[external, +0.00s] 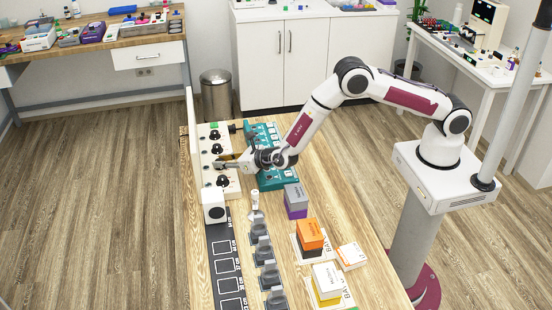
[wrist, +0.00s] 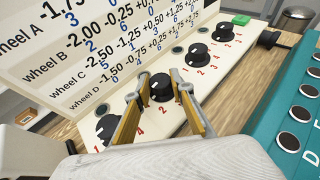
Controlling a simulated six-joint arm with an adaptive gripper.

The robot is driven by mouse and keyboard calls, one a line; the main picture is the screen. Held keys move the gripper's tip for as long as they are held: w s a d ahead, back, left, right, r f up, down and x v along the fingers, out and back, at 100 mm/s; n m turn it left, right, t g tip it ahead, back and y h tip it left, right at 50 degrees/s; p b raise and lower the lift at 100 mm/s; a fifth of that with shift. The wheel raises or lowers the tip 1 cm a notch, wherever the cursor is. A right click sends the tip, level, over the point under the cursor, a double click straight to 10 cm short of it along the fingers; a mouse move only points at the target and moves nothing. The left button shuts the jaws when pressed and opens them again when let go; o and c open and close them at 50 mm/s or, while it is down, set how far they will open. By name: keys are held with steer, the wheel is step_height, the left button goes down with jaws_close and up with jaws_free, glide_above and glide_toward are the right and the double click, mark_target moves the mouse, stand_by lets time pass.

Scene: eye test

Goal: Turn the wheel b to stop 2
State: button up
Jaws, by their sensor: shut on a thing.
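A white panel (external: 203,148) carries a row of black wheels with red stop numbers. In the wrist view, my gripper (wrist: 157,84) has its two fingers on either side of one black wheel (wrist: 161,90), second from the near end, and is shut on it. A 4 and a 2 show beside this wheel; its other numbers are hidden by the fingers, and its pointer is not clear. No letter is readable on the wheels, so I cannot tell which is wheel b. In the external view, my gripper (external: 220,164) is at the panel and covers the held wheel.
Other wheels stand along the panel, one nearer (wrist: 110,128) and two farther (wrist: 198,55). A printed board (wrist: 80,45) listing wheels A to D rises behind them. A teal device (external: 272,180) stands close on the right. Stacked boxes (external: 310,236) stand nearer on the table.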

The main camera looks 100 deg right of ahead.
steer(key=shift+r, duration=0.1)
stand_by(0.3)
steer(key=o, duration=1.1)
steer(key=shift+o, duration=0.2)
steer(key=shift+a, duration=0.1)
steer(key=v, duration=1.1)
steer(key=shift+s+r, duration=0.2)
steer(key=shift+s, duration=0.2)
steer(key=shift+a, duration=0.1)
